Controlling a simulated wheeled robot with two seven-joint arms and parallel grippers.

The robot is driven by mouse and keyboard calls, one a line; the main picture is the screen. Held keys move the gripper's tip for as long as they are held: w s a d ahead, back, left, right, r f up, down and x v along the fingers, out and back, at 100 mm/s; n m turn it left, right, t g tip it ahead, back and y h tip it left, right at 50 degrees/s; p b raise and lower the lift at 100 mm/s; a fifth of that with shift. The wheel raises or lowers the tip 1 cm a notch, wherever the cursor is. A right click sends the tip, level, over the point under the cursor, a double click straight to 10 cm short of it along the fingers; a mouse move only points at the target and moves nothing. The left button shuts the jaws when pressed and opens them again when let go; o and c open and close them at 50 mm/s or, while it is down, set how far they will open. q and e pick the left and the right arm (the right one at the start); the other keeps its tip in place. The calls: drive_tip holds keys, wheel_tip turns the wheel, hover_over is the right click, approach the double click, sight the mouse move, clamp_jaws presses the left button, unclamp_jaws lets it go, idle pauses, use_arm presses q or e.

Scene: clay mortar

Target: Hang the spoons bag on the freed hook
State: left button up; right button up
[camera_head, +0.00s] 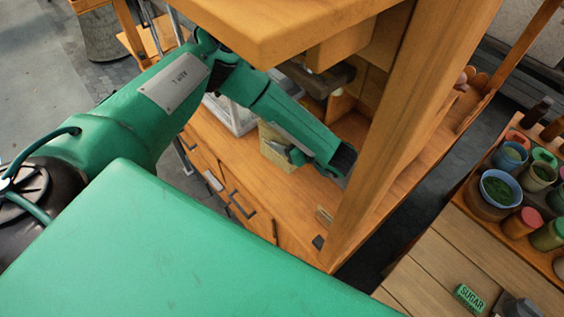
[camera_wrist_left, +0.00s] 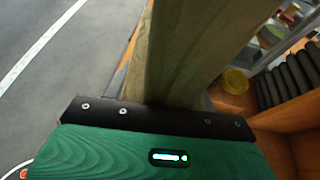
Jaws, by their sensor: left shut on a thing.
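My left gripper (camera_head: 297,156) is low inside the wooden stand, partly hidden under my green forearm. It is shut on a beige thing that looks like the spoons bag (camera_head: 275,152), which hangs just left of it above the wooden counter. In the left wrist view, the beige bag (camera_wrist_left: 190,45) fills the middle, directly beyond the dark edge of the gripper. No spoons show. I cannot make out the freed hook; the stand's top board and post hide much of the inside. My right gripper is not in view.
The stand's top board (camera_head: 275,25) and thick post (camera_head: 400,120) closely surround my left arm. Drawers with dark handles (camera_head: 240,200) are below the counter. At right, a table holds several jars, a blue bowl (camera_head: 502,187) and a green SUGAR block (camera_head: 469,297).

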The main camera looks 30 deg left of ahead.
use_arm(q)
wheel_tip(320, 180, down, 5)
drive_tip(key=shift+r, duration=0.2)
drive_tip(key=shift+f+b, duration=0.4)
drive_tip(key=shift+f, duration=1.8)
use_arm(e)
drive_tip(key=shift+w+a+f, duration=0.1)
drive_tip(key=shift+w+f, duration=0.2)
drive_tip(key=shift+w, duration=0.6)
use_arm(q)
drive_tip(key=shift+f, duration=0.2)
drive_tip(key=o, duration=1.1)
drive_tip(key=shift+o, duration=0.3)
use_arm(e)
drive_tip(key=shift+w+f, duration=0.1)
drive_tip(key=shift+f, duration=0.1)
